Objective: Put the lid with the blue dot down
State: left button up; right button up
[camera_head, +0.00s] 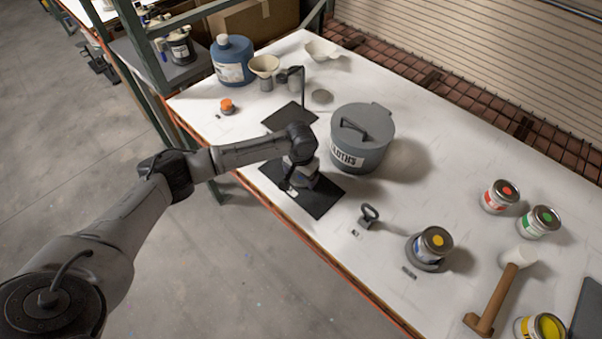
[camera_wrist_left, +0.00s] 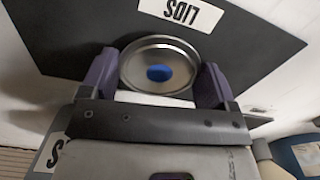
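The lid with the blue dot (camera_wrist_left: 159,72) is a round metal lid between the two purple fingers of my left gripper (camera_wrist_left: 158,80) in the left wrist view. The fingers sit against its opposite edges, so the gripper looks shut on it. Behind it is a black mat (camera_wrist_left: 70,30) with a white "LIDS" label (camera_wrist_left: 183,12). In the head view my left gripper (camera_head: 300,176) is low over the front black mat (camera_head: 322,203), and the lid is hidden by the arm. I cannot tell whether the lid touches the mat. My right gripper is in neither view.
A grey lidded bin (camera_head: 362,138) stands right of the gripper, close by. Another black mat (camera_head: 289,117) and a dark stand (camera_head: 303,88) are behind.

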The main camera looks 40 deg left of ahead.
pick_arm(q)
jog(key=o, duration=0.3)
notch_tip(320, 180, up, 12)
jog(key=shift+r+p, duration=0.15)
jog(key=shift+p, duration=0.45)
dwell(0.3)
